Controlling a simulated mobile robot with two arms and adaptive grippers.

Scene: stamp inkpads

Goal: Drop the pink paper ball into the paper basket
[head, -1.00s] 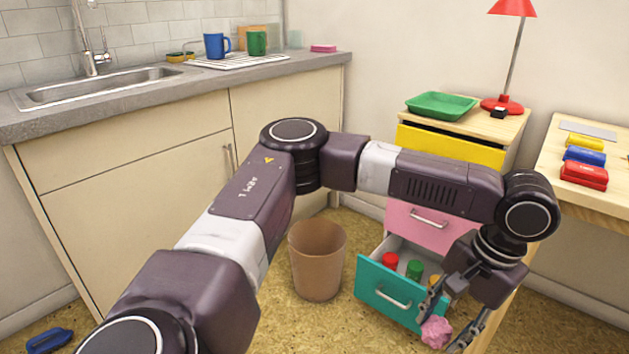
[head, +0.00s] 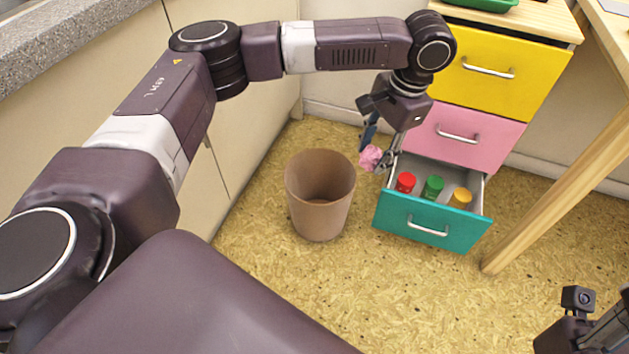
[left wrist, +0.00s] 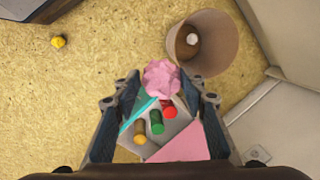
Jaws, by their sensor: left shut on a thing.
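The pink paper ball (head: 370,157) is between the fingers of my left gripper (head: 374,155), held above the floor between the basket and the open teal drawer. It also shows at the fingertips in the left wrist view (left wrist: 161,79). The brown paper basket (head: 320,222) stands upright on the floor, just left of the ball in the head view. In the left wrist view the basket (left wrist: 226,48) is just beyond the ball, with a small pale thing (left wrist: 192,39) inside. Part of my right arm's end (head: 580,322) shows at the lower right; its fingers cannot be made out.
The teal drawer (head: 428,224) stands open with red, green and yellow cylinders inside, close to the left gripper. A wooden table leg (head: 555,180) is at the right. A small yellow thing (left wrist: 58,41) lies on the floor. Cabinets stand left of the basket.

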